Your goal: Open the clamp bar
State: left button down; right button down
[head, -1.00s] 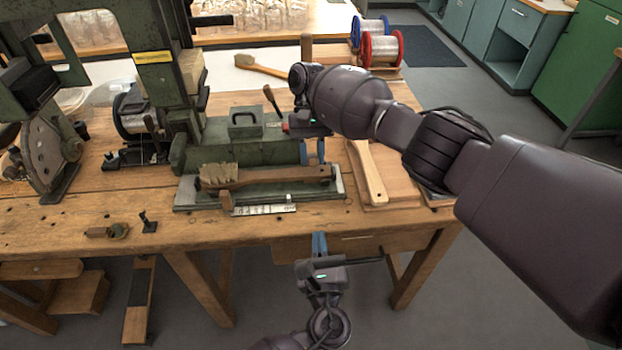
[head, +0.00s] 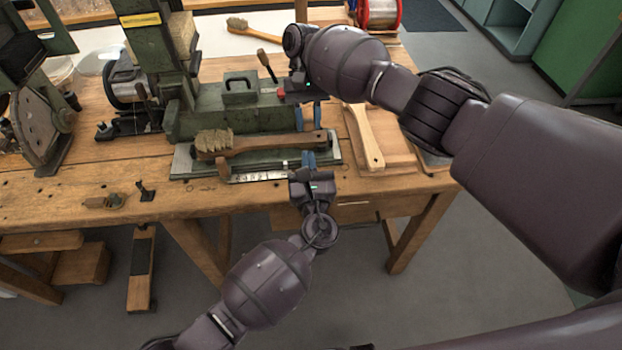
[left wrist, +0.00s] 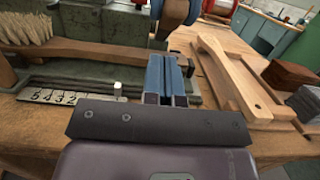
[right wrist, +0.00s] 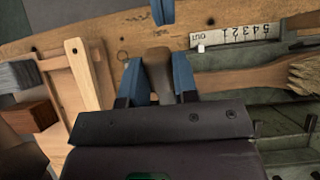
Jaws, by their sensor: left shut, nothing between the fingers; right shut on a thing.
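The wooden brush (head: 265,144) lies across the front of the green machine, its pale bristle tuft at the left. A green block with a dark handle (head: 240,88) and an upright lever (head: 266,64) stand behind. I cannot tell which part is the clamp bar.
A numbered scale (head: 262,176) lies in front of the brush, left of my left gripper. A wooden paddle (head: 365,136) lies on a board at the right. A small dark peg (head: 145,190) stands on the bench (head: 60,190) at the left.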

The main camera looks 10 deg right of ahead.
pick_arm(q)
jog(key=shift+w+r, duration=0.5)
jog(key=shift+r, duration=0.3)
jog(key=shift+w+r, duration=0.45)
jog(key=shift+r, duration=0.3)
pick_arm(e)
jog(key=shift+r, duration=0.1)
pick_arm(q)
jog(key=shift+r, duration=0.1)
